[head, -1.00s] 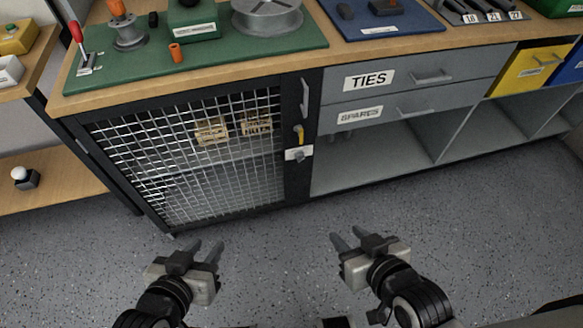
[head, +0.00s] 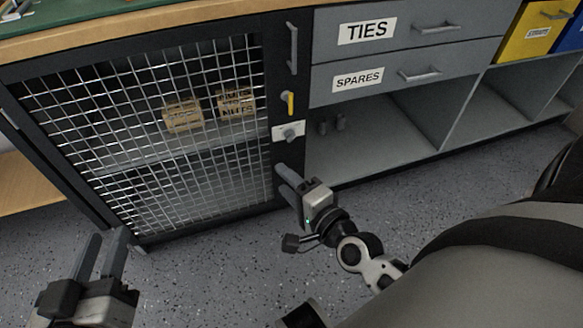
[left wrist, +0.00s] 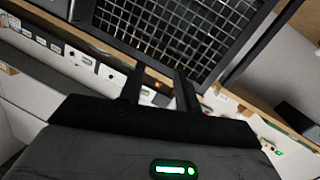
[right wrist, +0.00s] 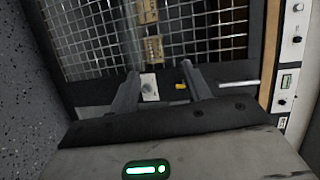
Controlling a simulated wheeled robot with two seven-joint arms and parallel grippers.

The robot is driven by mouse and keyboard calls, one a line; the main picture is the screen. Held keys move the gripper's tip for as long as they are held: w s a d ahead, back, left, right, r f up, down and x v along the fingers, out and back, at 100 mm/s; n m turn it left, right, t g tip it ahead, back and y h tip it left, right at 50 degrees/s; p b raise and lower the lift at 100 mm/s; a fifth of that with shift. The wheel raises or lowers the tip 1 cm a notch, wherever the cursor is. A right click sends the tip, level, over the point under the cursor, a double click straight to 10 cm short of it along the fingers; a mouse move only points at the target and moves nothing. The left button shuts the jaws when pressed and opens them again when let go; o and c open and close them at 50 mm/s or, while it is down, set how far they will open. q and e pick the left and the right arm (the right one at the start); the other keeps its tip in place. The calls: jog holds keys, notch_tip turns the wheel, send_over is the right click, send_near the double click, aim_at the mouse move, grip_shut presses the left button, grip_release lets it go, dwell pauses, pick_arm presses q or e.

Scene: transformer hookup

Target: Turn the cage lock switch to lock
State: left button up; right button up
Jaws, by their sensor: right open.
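The cage lock switch (head: 290,132) is a grey knob on a white plate on the dark frame of the mesh cage door (head: 160,150). A yellow key-like piece (head: 290,103) sits just above it. The switch also shows in the right wrist view (right wrist: 149,88), between the fingers. My right gripper (head: 287,178) is open and empty, a little below and in front of the switch, apart from it. My left gripper (head: 103,255) is open and empty, low at the left, in front of the cage's lower left corner.
A door handle (head: 291,48) stands above the switch. Drawers labelled TIES (head: 366,31) and SPARES (head: 358,79) lie to the right, over open shelves (head: 380,135). Boxes (head: 183,116) sit behind the mesh. Speckled floor (head: 215,260) is clear in front.

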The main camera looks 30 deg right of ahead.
jog(key=w+d+f+m+t+h+b, duration=0.15)
jog(key=d+f+m+h+b, duration=0.35)
jog(key=d+f+m+b, duration=0.6)
jog(key=m+p, duration=0.2)
send_near(292, 139)
jog(key=shift+g+h, duration=0.35)
jog(key=shift+h, duration=0.05)
jog(key=x, duration=0.7)
jog(key=shift+w+a+r, duration=0.1)
jog(key=shift+w+a, duration=0.1)
jog(key=shift+a, duration=0.05)
jog(key=shift+w+d, duration=0.15)
jog(key=shift+w, duration=0.6)
pick_arm(q)
jog(key=t+h, duration=0.1)
jog(key=d+m+t+h, duration=0.1)
jog(key=m+h, duration=0.1)
jog(key=shift+s+d+t+h, duration=0.2)
jog(key=shift+d+t+h, duration=0.1)
jog(key=shift+t+h, duration=0.1)
jog(key=shift+f, duration=0.1)
pick_arm(e)
jog(key=c, duration=1)
